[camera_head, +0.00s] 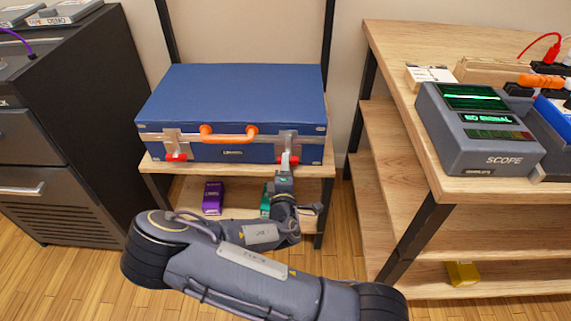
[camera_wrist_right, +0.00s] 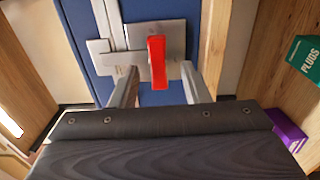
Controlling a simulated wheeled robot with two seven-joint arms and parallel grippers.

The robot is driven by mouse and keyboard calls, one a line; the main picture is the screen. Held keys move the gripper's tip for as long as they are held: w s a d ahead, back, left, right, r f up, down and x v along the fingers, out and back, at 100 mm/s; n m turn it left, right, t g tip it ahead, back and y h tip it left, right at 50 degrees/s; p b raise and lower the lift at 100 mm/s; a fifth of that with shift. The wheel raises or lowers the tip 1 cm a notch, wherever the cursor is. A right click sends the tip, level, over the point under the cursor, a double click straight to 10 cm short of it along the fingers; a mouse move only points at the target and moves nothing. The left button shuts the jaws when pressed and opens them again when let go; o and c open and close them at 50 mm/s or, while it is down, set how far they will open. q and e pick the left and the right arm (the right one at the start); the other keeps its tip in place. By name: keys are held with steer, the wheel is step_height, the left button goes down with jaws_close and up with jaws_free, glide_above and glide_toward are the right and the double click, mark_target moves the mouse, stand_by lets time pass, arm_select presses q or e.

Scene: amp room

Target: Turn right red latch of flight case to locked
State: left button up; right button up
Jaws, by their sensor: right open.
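The blue flight case (camera_head: 235,95) lies closed on a wooden shelf, with an orange handle (camera_head: 228,134) on its front. Its right red latch (camera_head: 294,160) is partly covered by my right gripper (camera_head: 286,160) in the head view. In the right wrist view the right red latch (camera_wrist_right: 157,62) is a narrow bar on a metal plate, upright in the picture. The open fingers of my right gripper (camera_wrist_right: 157,78) stand on either side of it, with gaps visible. The left red latch (camera_head: 176,157) is free. My left gripper is not in view.
A purple box (camera_head: 212,197) and a green box (camera_head: 266,200) stand on the lower shelf. A wooden bench (camera_head: 400,85) with a scope (camera_head: 478,130) is on the right. A dark cabinet (camera_head: 100,90) is on the left. Shelf posts stand close to my right arm.

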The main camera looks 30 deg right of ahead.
steer(key=v, duration=0.6)
steer(key=shift+s+p, duration=0.15)
steer(key=shift+p, duration=0.2)
